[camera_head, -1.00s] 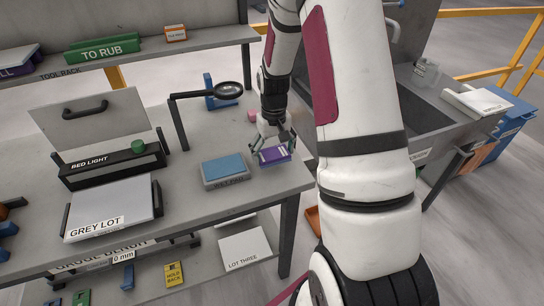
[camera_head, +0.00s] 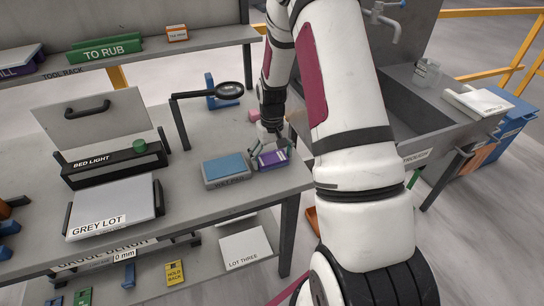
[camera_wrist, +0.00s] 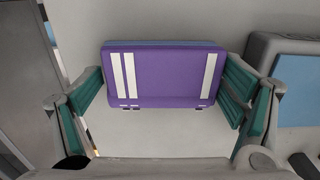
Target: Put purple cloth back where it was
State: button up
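The purple cloth (camera_head: 273,159) is a flat, folded-looking pad with white stripes, at the right front of the bench. The wrist view shows it (camera_wrist: 165,78) between my fingers, with a bluish strip along its far edge. My gripper (camera_head: 270,153) points down over it. In the wrist view, the spread fingers of my gripper (camera_wrist: 165,85) meet its left and right edges, with no clear gap. It is low at the bench top; whether it rests there I cannot tell.
A grey tray with a blue pad (camera_head: 224,168) stands close to the left of the cloth. A magnifier on an arm (camera_head: 228,90) is behind it. The bench's right edge (camera_head: 308,180) is near. A sink (camera_head: 415,118) is further right.

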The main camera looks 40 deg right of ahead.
aim_at(272, 157)
jog(key=shift+r, duration=0.15)
jog(key=s+a+r+t, duration=0.1)
jog(key=s+a+r, duration=0.15)
jog(key=r, duration=0.85)
jog(key=s+a+r, duration=0.1)
jog(key=a+r, duration=0.3)
jog(key=r, duration=0.7)
jog(key=s+a+r+n+t, duration=0.1)
jog(key=s+a+r+t, duration=0.1)
jog(key=s+a+r, duration=0.3)
jog(key=s+a+r+n+t, duration=0.2)
jog(key=s+a+r, duration=0.2)
jog(key=s+a, duration=0.4)
jog(key=s, duration=0.6)
jog(key=shift+s+r, duration=0.3)
jog(key=shift+r, duration=0.05)
